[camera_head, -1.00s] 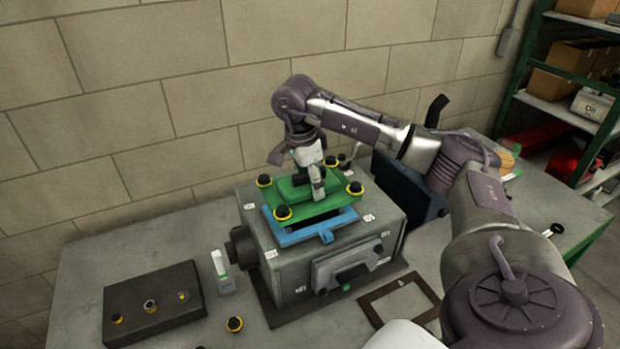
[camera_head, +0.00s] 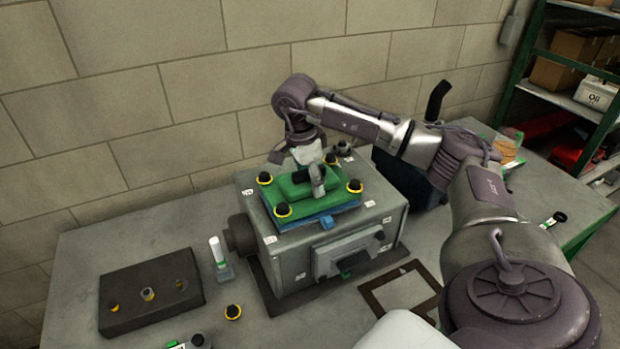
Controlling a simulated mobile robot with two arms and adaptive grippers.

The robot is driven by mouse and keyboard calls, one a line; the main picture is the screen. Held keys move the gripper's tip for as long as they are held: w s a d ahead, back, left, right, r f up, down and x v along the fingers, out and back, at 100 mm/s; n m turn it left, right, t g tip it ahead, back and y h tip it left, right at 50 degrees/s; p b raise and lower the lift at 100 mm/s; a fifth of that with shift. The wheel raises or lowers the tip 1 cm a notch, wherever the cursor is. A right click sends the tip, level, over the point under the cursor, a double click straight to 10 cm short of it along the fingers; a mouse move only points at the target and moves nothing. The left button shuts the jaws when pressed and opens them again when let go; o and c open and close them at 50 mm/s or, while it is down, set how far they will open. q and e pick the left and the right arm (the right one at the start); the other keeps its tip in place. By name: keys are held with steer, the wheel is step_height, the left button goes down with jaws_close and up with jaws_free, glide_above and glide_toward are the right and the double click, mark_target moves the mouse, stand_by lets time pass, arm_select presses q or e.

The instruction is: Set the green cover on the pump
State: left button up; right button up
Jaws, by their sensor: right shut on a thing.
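The green cover (camera_head: 332,202) sits over the blue gasket (camera_head: 325,222) on top of the grey pump housing (camera_head: 300,252). Black knobs with yellow rings stand at the cover's corners. Only the blue gasket's front and right edges show from under the cover. My right gripper (camera_head: 316,182) is shut on the raised middle of the green cover. The fingers hide part of it, and I cannot tell whether the cover fully touches the gasket. My left gripper is not in view.
A dark block with holes (camera_head: 150,292) lies at the left of the bench (camera_head: 85,250). A brown frame (camera_head: 372,300) lies front right. A wall stands close behind.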

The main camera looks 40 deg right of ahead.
steer(key=shift+f+b, duration=0.6)
steer(key=shift+f, duration=0.25)
stand_by(1.1)
steer(key=o, duration=1.5)
steer(key=shift+c, duration=0.2)
steer(key=shift+s+a, duration=0.1)
steer(key=r, duration=0.4)
steer(key=a+r, duration=0.1)
steer(key=r, duration=0.7)
steer(key=shift+w+a, duration=0.25)
steer(key=shift+a, duration=0.05)
